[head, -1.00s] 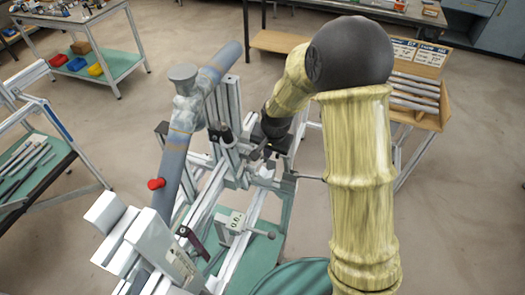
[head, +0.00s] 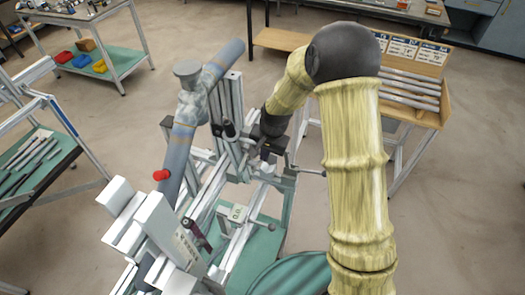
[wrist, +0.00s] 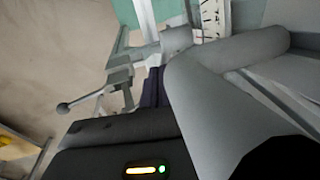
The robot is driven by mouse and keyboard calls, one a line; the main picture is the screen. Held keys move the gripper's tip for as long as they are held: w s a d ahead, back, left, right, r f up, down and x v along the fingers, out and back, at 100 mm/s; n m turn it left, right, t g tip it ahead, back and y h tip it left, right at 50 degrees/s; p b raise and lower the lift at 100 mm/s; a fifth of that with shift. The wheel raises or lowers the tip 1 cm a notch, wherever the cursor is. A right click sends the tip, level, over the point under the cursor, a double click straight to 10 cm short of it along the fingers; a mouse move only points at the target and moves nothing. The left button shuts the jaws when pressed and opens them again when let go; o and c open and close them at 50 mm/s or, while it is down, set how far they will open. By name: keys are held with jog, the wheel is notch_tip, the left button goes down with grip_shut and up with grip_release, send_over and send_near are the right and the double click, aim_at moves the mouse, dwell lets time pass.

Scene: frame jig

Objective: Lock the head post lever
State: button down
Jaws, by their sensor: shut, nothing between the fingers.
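The grey metal frame jig (head: 236,95) stands in the middle of the head view, with a blue-grey tube frame (head: 185,135) along its left side. My gripper (head: 264,156) is low beside the jig's upright posts, at their right. In the wrist view its dark fingers (wrist: 152,88) are close together and look empty, close beside a thick grey cylinder (wrist: 225,95). A thin lever with a ball end (wrist: 80,104) shows left of the fingers, apart from them. Two dark handles (head: 224,130) sit on the uprights. I cannot tell which lever is the head post's; contact is unclear.
A ball-ended handle (head: 273,228) and a dark lever (head: 197,233) are on the lower jig. A wooden rack of tubes (head: 412,95) stands right, and a cart with bins (head: 92,60) back left. Floor between is clear.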

jog(key=shift+w+d+f, duration=0.3)
jog(key=shift+w, duration=0.05)
notch_tip(320, 180, up, 8)
jog(key=s+p, duration=0.1)
jog(key=p, duration=0.4)
jog(key=shift+s+d+p, duration=0.25)
jog(key=shift+d+p, duration=0.15)
jog(key=shift+d, duration=0.05)
jog(key=shift+r, duration=0.1)
